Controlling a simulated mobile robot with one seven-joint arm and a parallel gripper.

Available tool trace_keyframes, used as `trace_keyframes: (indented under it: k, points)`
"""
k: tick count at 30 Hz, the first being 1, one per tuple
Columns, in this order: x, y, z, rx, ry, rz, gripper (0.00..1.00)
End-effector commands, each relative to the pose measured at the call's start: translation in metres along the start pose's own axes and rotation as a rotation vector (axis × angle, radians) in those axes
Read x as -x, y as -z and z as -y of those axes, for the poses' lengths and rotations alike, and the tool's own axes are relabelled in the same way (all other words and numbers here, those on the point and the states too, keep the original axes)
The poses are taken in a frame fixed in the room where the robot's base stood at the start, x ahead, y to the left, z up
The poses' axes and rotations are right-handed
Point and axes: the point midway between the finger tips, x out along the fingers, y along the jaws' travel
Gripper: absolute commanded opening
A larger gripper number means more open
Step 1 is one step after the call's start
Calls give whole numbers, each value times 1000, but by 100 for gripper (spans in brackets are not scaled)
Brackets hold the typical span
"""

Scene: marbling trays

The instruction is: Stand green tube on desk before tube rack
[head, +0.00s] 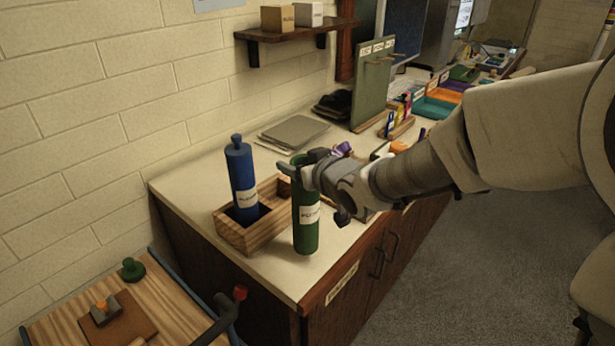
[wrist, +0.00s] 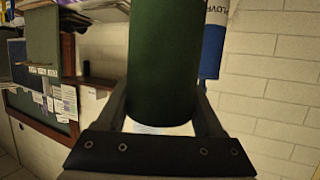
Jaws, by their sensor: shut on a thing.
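The green tube (head: 306,228) with a white label is upright at the near end of the desk (head: 285,275), in front of the wooden tube rack (head: 268,238) and to its right. Its base is at or just above the desk top; I cannot tell if it touches. My gripper (head: 300,172) is shut around the tube's upper part and hides some of it. In the wrist view the green tube (wrist: 165,62) fills the middle between my fingers (wrist: 162,108). The blue tube (head: 241,180) stands in the rack's left part, and it also shows in the wrist view (wrist: 213,50).
A lower wooden table (head: 75,310) at the bottom left holds a green knob-like piece (head: 132,269) and a small block on a brown board. A grey folder (head: 293,132) lies behind the rack. Coloured trays (head: 432,108) stand farther along the desk. The desk's front edge is close to the tube.

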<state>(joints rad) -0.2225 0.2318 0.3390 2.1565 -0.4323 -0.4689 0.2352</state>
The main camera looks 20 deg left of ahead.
Motion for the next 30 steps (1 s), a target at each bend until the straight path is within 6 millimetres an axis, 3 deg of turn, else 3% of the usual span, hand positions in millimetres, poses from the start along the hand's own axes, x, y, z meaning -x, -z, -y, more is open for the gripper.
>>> trace_keyframes:
  k: [8, 20, 21, 26, 30]
  points:
    - [-13, -35, 0, -2, 1, 2, 0]
    - [-15, -40, 0, 0, -1, -1, 0]
    - [-14, -40, 0, -1, 0, 0, 72]
    - [-14, -39, 0, -1, 0, 0, 99]
    - [-14, -39, 0, -1, 0, 0, 99]
